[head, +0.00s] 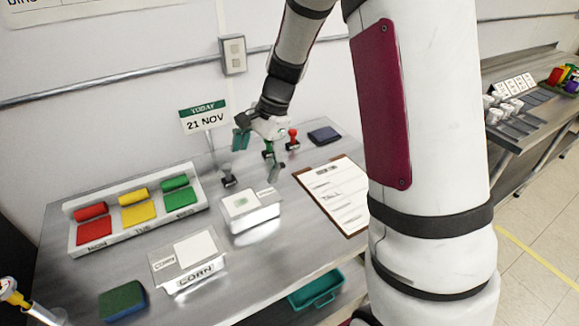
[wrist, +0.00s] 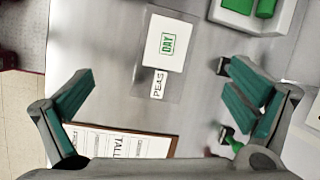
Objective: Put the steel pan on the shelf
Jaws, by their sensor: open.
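I see no steel pan in either view, and no clear shelf that I can name. My gripper (head: 257,158) hangs over the back middle of a steel table (head: 235,285) in the head view. Its green-padded fingers are spread apart with nothing between them, and it also shows in the wrist view (wrist: 160,90). Below it in the head view is a card holder (head: 250,212), marked PEAS in the wrist view (wrist: 157,83), bearing a white card with a green DAY mark. A green stamp (head: 267,153) stands close behind the fingers.
A CORN holder (head: 187,262), a tray of coloured rolls and blocks (head: 140,232), a sponge (head: 122,301) and a clipboard (head: 335,190) occupy the table. A red stamp (head: 292,139), black stamp (head: 228,177) and dark pad (head: 324,135) stand behind. A teal bin (head: 317,290) sits below.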

